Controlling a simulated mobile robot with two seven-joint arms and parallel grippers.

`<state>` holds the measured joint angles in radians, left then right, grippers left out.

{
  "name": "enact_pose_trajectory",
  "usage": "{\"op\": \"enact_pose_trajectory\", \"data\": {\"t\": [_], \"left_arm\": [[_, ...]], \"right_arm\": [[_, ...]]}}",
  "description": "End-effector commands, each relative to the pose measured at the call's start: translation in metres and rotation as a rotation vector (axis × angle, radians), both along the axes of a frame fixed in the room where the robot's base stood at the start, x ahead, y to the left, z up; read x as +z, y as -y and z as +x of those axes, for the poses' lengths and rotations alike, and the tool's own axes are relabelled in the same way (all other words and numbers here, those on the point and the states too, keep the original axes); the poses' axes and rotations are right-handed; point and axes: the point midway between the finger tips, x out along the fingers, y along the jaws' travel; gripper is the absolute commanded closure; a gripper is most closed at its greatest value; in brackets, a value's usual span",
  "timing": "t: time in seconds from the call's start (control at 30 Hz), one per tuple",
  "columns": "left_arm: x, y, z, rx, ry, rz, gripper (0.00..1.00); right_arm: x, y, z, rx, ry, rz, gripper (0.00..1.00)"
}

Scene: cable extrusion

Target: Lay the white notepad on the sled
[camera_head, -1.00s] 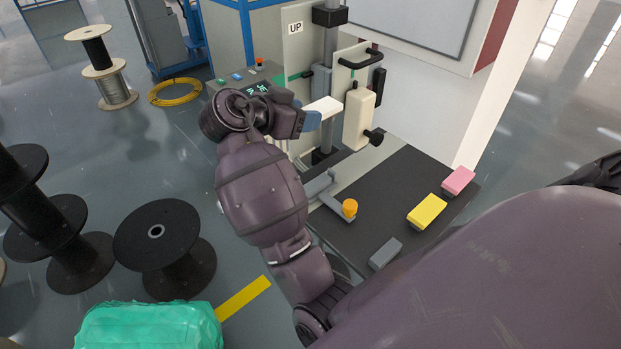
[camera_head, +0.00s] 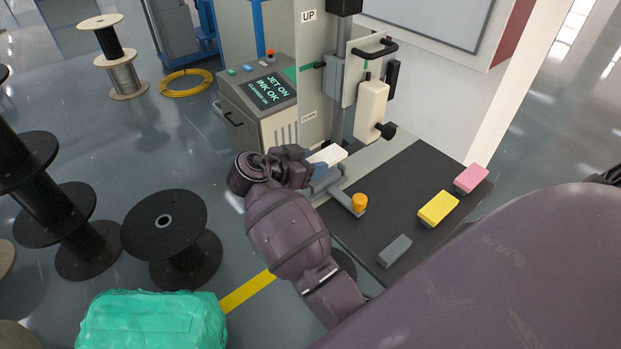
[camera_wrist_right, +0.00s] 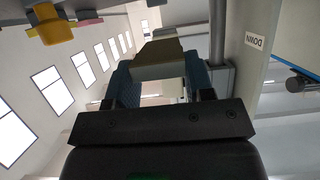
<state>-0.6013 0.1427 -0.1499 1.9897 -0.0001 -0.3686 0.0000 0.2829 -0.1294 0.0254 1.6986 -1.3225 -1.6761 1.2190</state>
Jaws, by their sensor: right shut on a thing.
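The white notepad (camera_head: 329,154) is held in my right gripper (camera_head: 317,166), which is shut on it. In the right wrist view the notepad (camera_wrist_right: 158,62) looks tan in shadow between the two blue fingertips. The grey low piece with an arm and an orange knob (camera_head: 342,199), which looks like the sled, lies at the near left edge of the dark table. The notepad is above or beside its far end; I cannot tell whether they touch. My gripper and wrist hide part of the sled. My left gripper is not in view.
The dark table (camera_head: 400,195) holds a grey block (camera_head: 394,251), a yellow block (camera_head: 438,208) and a pink block (camera_head: 471,178). A cream head with a black knob (camera_head: 371,112) hangs behind the notepad. A control box (camera_head: 262,95) stands left. Black spools stand on the floor.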

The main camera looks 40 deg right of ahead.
Motion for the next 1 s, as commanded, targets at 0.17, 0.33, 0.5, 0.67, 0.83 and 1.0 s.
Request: {"op": "enact_pose_trajectory", "data": {"t": [0.17, 0.33, 0.5, 0.67, 0.83, 1.0], "left_arm": [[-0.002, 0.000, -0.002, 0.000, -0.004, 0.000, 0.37], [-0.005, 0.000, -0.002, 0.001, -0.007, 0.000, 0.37], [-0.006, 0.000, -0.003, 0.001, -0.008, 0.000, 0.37], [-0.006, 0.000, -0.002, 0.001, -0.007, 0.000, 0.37], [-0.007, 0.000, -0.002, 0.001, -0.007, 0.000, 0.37], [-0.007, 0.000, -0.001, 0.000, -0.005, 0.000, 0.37]], "right_arm": [[-0.012, 0.000, 0.000, 0.000, -0.001, 0.000, 0.75], [-0.036, 0.000, 0.000, 0.002, -0.002, 0.000, 0.75], [-0.048, -0.001, 0.000, 0.001, -0.001, 0.000, 0.75], [-0.048, 0.000, 0.000, 0.001, 0.002, 0.000, 0.75], [-0.050, 0.000, 0.000, 0.001, 0.000, 0.001, 0.75], [-0.051, 0.000, 0.000, 0.001, 0.001, 0.001, 0.38]]}}
